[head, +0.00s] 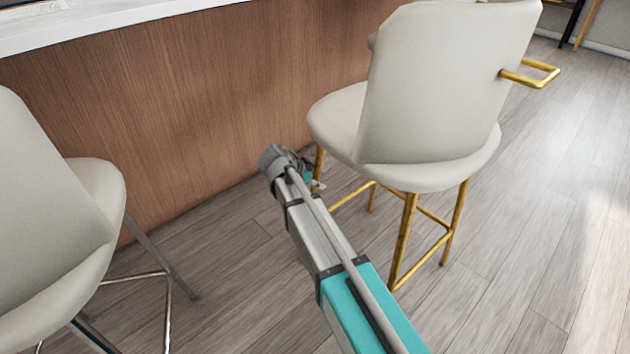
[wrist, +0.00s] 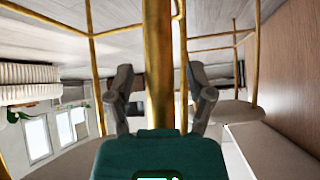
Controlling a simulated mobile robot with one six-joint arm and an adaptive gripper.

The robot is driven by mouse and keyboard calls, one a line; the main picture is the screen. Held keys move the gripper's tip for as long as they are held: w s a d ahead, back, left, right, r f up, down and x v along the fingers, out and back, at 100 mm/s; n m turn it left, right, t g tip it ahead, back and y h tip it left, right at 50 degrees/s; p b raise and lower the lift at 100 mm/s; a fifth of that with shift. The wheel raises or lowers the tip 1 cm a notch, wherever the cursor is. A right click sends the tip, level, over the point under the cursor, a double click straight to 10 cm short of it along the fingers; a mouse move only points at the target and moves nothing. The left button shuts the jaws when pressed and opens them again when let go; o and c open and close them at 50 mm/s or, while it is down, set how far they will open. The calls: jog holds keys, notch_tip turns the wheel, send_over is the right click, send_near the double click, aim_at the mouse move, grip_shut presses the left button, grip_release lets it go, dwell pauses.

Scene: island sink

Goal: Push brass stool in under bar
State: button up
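The brass stool (head: 440,85) has a cream shell seat, gold legs and a gold handle bar behind its back. It stands upright on the floor at the right in the head view, its seat front facing the bar (head: 200,100). My gripper (head: 314,184) is low beside its left legs, under the seat edge, mostly hidden by my wrist. In the wrist view my gripper (wrist: 160,98) has its two fingers apart, one on each side of a brass leg (wrist: 158,60). Gaps show between leg and fingers; contact cannot be told.
A second cream stool (head: 50,210) with silver legs stands at the left. The bar has a white countertop (head: 110,22) above a brown wood panel. Grey plank floor (head: 540,230) is clear at the right. Dark and wooden furniture legs (head: 572,22) show at the top right.

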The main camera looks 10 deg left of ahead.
grip_shut()
jog(key=shift+w+a, duration=0.1)
jog(key=shift+w, duration=0.05)
